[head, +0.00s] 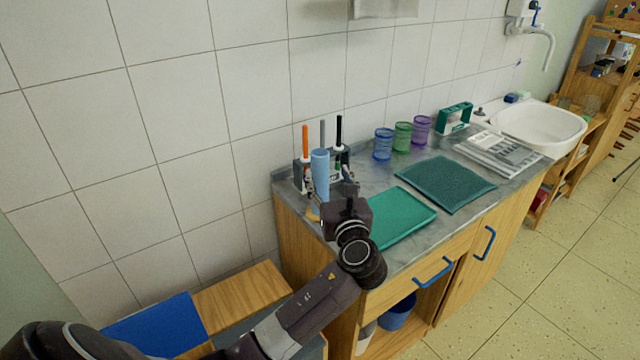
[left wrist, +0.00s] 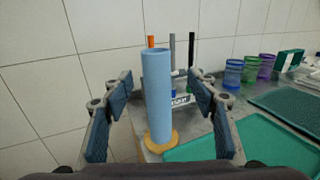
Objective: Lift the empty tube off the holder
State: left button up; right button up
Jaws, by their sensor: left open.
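A light-blue tube (head: 320,170) stands upright near the left end of the grey counter. It also shows in the left wrist view (left wrist: 157,95), rising from a round wooden holder base (left wrist: 162,143). In the head view only a bit of the base (head: 312,216) shows. My left gripper (head: 328,190) is open at the tube. In the left wrist view one finger is on each side of the tube, with gaps between; my left gripper (left wrist: 159,88) is not closed on it. The tube's inside is hidden. My right gripper is not in view.
A rack (head: 299,174) with orange, grey and black-handled tools stands close behind the tube. A green tray (head: 402,217) lies to its right, then a dark green mat (head: 446,184). Blue, green and purple cups (head: 383,144) stand along the tiled wall.

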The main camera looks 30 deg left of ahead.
aim_at(322, 168)
pick_arm(q)
jog(key=x, duration=0.7)
jog(key=shift+a+f+p, duration=0.3)
jog(key=shift+a+p, duration=0.05)
jog(key=shift+a, duration=0.05)
jog(key=c, duration=0.9)
